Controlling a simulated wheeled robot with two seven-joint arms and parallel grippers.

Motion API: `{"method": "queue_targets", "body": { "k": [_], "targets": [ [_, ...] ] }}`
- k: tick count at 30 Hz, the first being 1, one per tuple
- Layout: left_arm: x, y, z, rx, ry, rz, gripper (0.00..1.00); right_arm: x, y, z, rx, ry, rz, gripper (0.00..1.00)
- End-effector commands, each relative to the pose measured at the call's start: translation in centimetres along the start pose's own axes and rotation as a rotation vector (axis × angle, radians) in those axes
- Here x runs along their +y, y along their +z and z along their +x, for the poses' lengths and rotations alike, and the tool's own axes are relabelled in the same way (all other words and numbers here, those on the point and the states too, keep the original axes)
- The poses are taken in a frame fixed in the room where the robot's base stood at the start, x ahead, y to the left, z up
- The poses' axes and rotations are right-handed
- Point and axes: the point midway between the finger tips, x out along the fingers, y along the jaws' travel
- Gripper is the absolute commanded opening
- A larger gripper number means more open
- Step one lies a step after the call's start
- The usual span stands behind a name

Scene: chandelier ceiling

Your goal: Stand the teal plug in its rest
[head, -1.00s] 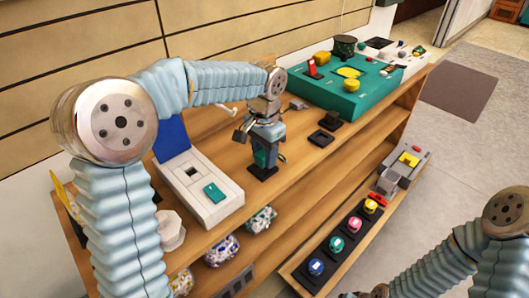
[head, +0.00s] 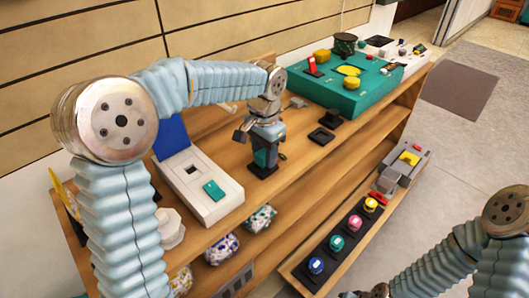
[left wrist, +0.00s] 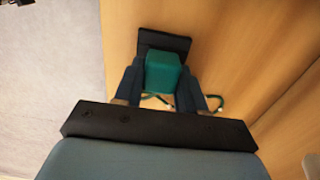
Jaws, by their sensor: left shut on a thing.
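The teal plug (head: 261,158) stands upright between the fingers of my left gripper (head: 266,150), which is shut on it above the wooden shelf top. In the left wrist view the plug (left wrist: 164,72) shows as a teal block between the two dark fingers (left wrist: 162,88). A black square rest (head: 262,172) is right under the plug; it also shows in the left wrist view (left wrist: 164,42). I cannot tell whether the plug is fully seated, as the fingers hide part of it. My right arm shows at the lower right; its fingertips are not visible.
A white box with a teal button (head: 202,190) stands left of the gripper. A black square holder (head: 322,136) and a large teal panel (head: 350,95) are to the right. A lower shelf holds a black strip with coloured knobs (head: 336,243). Bare wood (head: 290,170) lies beside the plug.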

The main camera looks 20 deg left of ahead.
Motion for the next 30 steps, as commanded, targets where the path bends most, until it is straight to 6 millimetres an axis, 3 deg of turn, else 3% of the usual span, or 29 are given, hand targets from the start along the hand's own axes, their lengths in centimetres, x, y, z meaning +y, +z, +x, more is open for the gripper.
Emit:
{"method": "queue_targets", "body": {
  "k": [30],
  "targets": [
    [0.0,0.0,0.98,0.0,0.0,0.0,0.11,0.23,0.0,0.58,0.0,0.0,0.0,0.43]
  ]
}}
